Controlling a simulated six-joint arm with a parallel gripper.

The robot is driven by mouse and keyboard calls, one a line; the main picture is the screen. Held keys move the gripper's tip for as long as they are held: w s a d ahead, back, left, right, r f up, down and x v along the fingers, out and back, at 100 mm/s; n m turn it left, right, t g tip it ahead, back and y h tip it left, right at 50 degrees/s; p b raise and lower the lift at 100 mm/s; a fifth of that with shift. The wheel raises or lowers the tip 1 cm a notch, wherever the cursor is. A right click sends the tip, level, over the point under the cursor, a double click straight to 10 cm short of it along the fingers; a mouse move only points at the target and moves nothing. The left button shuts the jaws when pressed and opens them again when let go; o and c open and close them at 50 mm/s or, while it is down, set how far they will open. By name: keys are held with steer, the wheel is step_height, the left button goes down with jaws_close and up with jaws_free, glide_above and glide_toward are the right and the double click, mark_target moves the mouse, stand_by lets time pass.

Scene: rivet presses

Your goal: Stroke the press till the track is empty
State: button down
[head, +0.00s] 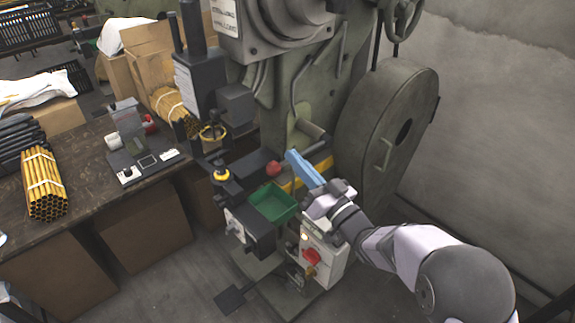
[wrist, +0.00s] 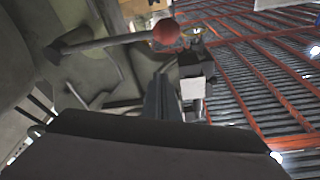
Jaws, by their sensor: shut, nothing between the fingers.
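The green press (head: 345,75) stands in the middle of the head view with a large flywheel on its right. A red ball knob (head: 273,168) shows at its front; in the wrist view a red ball (wrist: 166,32) sits at the end of a grey lever rod (wrist: 110,41). My gripper (head: 291,156), with blue fingers, is just right of the red knob in the head view and appears apart from it. Its fingers (wrist: 157,82) are shut with nothing between them. I cannot make out the track or whether it holds rivets.
A green bin (head: 272,205) sits below the knob. A white control box (head: 322,262) with a red switch stands beneath my wrist. A yellow-and-black button (head: 221,174) is left of the bin. The workbench (head: 85,225) at left carries bundled yellow tubes (head: 45,190).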

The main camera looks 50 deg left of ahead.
steer(key=shift+s+a+f+p, duration=0.2)
steer(key=shift+a+f, duration=0.1)
steer(key=shift+f, duration=0.25)
steer(key=shift+s+a+f+p, duration=0.1)
steer(key=shift+s+a+f, duration=0.2)
steer(key=shift+f, duration=0.25)
steer(key=shift+s+a+f+p, duration=0.15)
steer(key=shift+a+f, duration=0.2)
steer(key=shift+f, duration=0.2)
